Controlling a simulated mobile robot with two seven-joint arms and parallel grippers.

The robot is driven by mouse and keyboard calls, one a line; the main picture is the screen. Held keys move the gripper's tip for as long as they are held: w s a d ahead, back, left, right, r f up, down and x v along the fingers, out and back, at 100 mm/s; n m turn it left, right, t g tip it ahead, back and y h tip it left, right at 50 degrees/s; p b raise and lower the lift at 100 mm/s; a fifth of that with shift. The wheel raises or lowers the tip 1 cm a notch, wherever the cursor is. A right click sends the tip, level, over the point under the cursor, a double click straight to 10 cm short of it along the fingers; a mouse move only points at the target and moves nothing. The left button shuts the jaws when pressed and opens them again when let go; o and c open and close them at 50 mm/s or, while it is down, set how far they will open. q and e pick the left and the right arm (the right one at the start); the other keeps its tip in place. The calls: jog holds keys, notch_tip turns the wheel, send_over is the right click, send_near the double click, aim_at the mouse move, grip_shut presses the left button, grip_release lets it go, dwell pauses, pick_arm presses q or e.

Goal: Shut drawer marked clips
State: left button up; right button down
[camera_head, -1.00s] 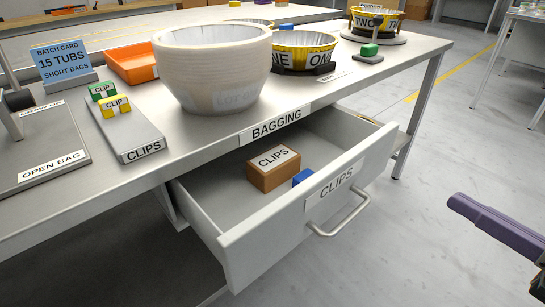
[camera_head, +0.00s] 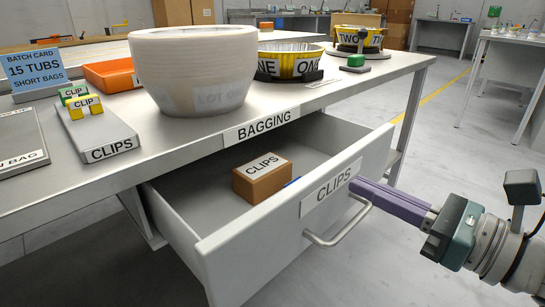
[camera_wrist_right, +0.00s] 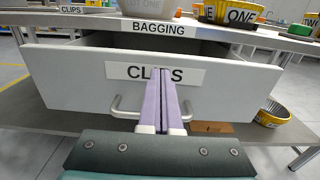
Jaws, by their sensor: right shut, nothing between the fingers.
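The drawer marked CLIPS (camera_head: 270,235) stands pulled out from under the bench, and its front also shows in the right wrist view (camera_wrist_right: 60,85). Its bar handle (camera_head: 340,226) is on the front, below the label. A brown box labelled CLIPS (camera_head: 263,182) and a mostly hidden blue item lie inside. My right gripper (camera_head: 356,186) is shut and empty, its purple fingers pointing at the drawer front beside the label and above the handle. In the right wrist view the fingertips (camera_wrist_right: 166,72) overlap the label; I cannot tell whether they touch. My left gripper is not in view.
The bench (camera_head: 185,145) above carries a large pale tub (camera_head: 195,75), a yellow ring marked ONE (camera_head: 290,64), a grey clips tray (camera_head: 100,133) and an orange tray (camera_head: 108,74). The floor right of the bench is open.

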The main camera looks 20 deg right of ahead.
jog(key=shift+x, duration=1.15)
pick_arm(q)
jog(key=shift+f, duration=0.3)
